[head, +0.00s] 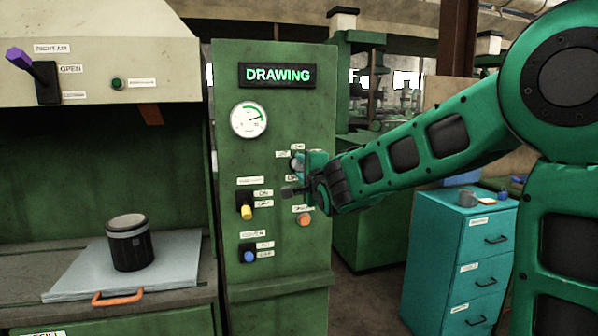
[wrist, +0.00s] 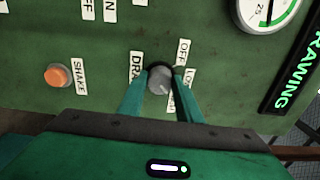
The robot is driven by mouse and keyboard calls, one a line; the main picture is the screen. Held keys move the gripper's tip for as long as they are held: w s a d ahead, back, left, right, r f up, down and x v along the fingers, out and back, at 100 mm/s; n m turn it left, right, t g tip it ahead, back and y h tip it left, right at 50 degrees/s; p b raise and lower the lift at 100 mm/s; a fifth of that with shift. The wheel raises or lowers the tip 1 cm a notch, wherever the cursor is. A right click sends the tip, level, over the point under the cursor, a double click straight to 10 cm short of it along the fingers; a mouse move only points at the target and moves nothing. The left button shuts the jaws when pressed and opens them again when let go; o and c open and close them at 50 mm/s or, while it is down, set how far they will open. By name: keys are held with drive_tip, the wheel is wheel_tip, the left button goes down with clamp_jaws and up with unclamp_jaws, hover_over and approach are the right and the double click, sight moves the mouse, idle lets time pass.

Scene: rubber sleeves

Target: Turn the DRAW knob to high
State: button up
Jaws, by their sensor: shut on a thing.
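The DRAW knob (wrist: 159,80) is a round grey knob on the green panel in the wrist view. My gripper (wrist: 160,88) has one teal finger on each side of it and is shut on it. The DRAW label (wrist: 136,69) is left of the knob. The OFF label (wrist: 183,52) and a partly seen LOW label (wrist: 189,79) are to its right. A further label is mostly hidden behind the right finger. I cannot tell which setting the knob points to. In the head view my gripper (head: 304,165) is at the panel and largely covers the knob.
A lit DRAWING sign (head: 277,75) and a round gauge (head: 249,119) are above. An orange SHAKE button (head: 304,219), a yellow switch (head: 246,212) and a blue one (head: 249,256) are below. A black canister (head: 130,245) stands left; a teal cabinet (head: 458,260) stands right.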

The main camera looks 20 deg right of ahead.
drive_tip(key=o, duration=1)
drive_tip(key=shift+d+f, duration=0.3)
drive_tip(key=shift+o, duration=0.2)
drive_tip(key=shift+a+r, duration=0.1)
drive_tip(key=shift+a, duration=0.05)
drive_tip(key=s, duration=1)
drive_tip(key=shift+s, duration=0.35)
